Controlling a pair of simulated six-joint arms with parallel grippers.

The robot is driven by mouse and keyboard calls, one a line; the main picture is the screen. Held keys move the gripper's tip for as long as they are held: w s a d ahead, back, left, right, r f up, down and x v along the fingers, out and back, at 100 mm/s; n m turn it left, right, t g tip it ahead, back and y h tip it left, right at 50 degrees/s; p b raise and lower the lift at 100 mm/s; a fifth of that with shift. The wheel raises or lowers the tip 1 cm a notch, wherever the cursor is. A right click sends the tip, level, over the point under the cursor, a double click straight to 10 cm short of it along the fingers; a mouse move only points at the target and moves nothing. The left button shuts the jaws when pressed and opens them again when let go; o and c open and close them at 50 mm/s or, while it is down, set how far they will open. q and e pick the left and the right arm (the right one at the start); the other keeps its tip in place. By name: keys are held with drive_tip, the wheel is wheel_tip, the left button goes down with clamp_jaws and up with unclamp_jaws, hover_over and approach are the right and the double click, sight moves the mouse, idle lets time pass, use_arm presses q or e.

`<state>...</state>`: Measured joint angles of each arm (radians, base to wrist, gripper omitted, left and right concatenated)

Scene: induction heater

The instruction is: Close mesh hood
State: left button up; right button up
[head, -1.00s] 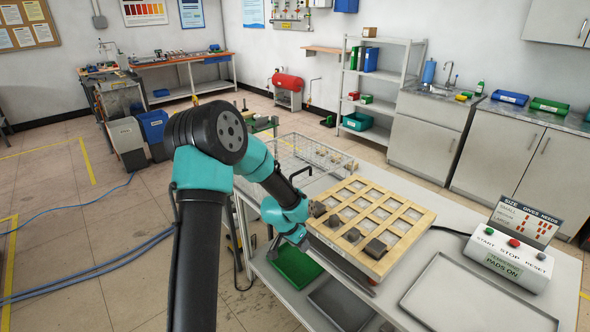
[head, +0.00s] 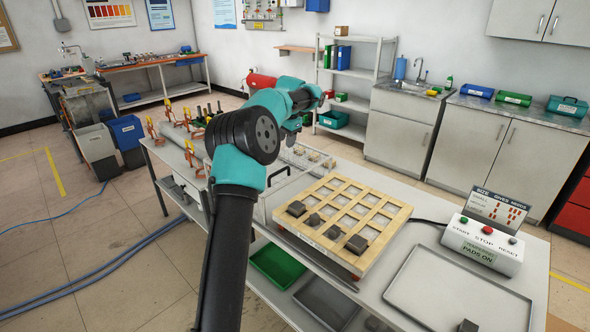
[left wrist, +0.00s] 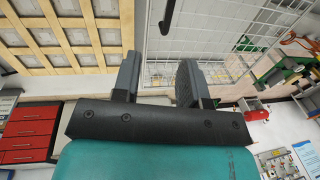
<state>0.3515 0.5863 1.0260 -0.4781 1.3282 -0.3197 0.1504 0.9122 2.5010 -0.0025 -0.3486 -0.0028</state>
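The mesh hood (left wrist: 215,40) shows as a pale wire grid in the left wrist view, beside the wooden grid board. In the head view it is partly hidden behind my left arm; its black handle (head: 279,175) shows left of the board. The wooden grid board (head: 385,213) is uncovered and carries several dark blocks. My left gripper (left wrist: 160,72) has its two fingers apart with nothing between them. The handle (left wrist: 167,15) stands beyond the fingertips, apart from them. In the head view the left fingers are largely hidden by the wrist. My right gripper is not in view.
A control box (head: 483,242) with buttons and a display stands right of the board. A grey tray (head: 405,285) lies in front of it. A small dark object (head: 467,326) shows at the bottom edge. Orange-handled clamps (head: 151,128) stand at the table's far left.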

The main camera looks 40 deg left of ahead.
sight(279, 171)
use_arm(q)
drive_tip(key=r, duration=0.3)
drive_tip(key=shift+a, duration=0.35)
drive_tip(key=shift+f, duration=0.2)
drive_tip(key=a+f, duration=0.1)
drive_tip(key=f, duration=0.4)
drive_tip(key=a+f, duration=0.1)
drive_tip(key=f, duration=0.5)
drive_tip(key=a+f, duration=0.1)
drive_tip(key=f, duration=0.5)
drive_tip(key=shift+a, duration=0.15)
drive_tip(key=shift+r, duration=0.1)
drive_tip(key=shift+c, duration=0.3)
clamp_jaws()
